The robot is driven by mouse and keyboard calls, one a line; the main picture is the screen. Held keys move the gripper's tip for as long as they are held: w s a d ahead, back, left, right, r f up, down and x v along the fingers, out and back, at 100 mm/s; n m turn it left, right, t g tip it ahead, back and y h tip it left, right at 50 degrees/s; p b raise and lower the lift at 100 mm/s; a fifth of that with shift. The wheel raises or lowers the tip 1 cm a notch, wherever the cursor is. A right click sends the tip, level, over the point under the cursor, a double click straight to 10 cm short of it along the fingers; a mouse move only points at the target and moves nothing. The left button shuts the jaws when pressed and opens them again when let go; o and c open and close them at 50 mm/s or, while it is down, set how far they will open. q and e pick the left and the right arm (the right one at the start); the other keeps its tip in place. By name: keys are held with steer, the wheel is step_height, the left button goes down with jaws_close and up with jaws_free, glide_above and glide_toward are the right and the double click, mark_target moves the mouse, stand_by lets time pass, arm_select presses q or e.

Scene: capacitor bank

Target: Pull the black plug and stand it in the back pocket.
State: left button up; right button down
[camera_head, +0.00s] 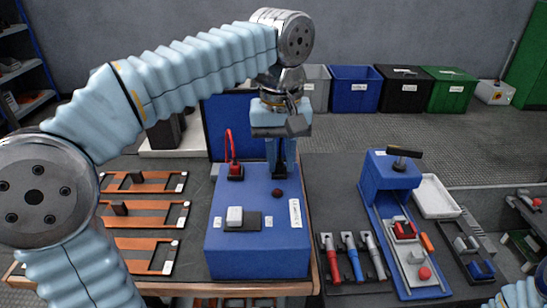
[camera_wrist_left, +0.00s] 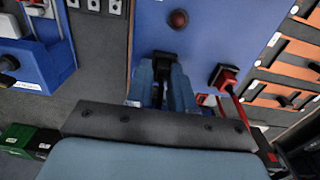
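My left gripper (camera_head: 281,165) points down at the back right of the blue box (camera_head: 262,258). In the left wrist view its pale blue fingers (camera_wrist_left: 163,82) stand on either side of the black plug (camera_wrist_left: 164,60), at the box's top face. The fingers hide most of the plug, and I cannot tell whether they press on it. Orange-brown frames with pockets lie left of the box: the back one (camera_head: 165,174), the middle one and the front one. Small dark blocks stand in the back and middle frames. My right gripper is out of view.
A red plug (camera_head: 235,170) with a red cable stands left of the gripper. Red, blue and grey cylinders (camera_head: 350,257) and a blue fixture (camera_head: 384,180) stand to the right.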

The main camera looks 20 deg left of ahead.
arm_select(q)
steer(key=shift+o, duration=0.6)
steer(key=shift+s+f+g, duration=0.15)
steer(key=shift+f+g, duration=0.15)
steer(key=shift+f, duration=0.6)
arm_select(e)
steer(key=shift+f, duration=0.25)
arm_select(q)
steer(key=shift+a, duration=0.1)
step_height(320, 180, up, 16)
steer(key=p, duration=0.4)
steer(key=shift+f+p, duration=0.2)
steer(key=shift+p, duration=0.2)
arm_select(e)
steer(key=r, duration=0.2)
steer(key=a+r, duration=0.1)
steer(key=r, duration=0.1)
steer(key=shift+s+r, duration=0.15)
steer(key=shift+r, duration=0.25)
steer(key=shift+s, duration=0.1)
